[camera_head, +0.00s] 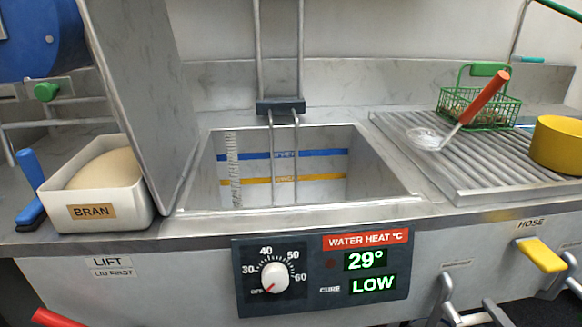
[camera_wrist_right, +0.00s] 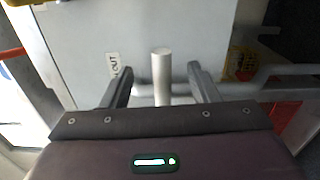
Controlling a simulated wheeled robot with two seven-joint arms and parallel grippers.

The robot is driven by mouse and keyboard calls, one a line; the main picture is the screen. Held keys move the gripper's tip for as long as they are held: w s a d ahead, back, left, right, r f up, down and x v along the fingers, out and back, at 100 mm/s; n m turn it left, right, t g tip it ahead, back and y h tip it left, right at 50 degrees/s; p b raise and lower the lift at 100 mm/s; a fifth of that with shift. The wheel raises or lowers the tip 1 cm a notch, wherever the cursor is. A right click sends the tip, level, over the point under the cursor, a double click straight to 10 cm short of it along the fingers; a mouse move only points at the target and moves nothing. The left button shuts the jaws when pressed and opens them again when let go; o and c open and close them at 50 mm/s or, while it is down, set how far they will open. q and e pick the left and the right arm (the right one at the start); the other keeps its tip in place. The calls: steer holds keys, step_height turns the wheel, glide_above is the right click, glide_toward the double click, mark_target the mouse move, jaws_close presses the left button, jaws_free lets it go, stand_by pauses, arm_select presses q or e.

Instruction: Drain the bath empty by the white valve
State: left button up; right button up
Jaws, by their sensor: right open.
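The steel bath (camera_head: 400,195) is in the middle of the head view, with a scale and blue and yellow lines on its inner walls. I cannot tell how much water is in it. A pale upright valve handle (camera_wrist_right: 162,72) stands in the right wrist view beside a label reading OUT. My right gripper (camera_wrist_right: 160,68) is open, its two dark fingers on either side of the handle with gaps on both sides. A pale lever (camera_head: 446,290) also shows below the counter front in the head view, at lower right. My left gripper is not in view.
A control panel (camera_head: 320,272) on the front reads 29° and LOW. The yellow HOSE handle (camera_head: 541,255) is right of the panel. A BRAN box (camera_head: 97,197) stands left of the bath. A green basket (camera_head: 490,108), skimmer (camera_head: 485,97) and yellow bowl (camera_head: 558,146) are on the ribbed drainboard.

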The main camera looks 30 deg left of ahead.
steer(key=p+v, duration=0.4)
steer(key=v, duration=0.5)
stand_by(0.4)
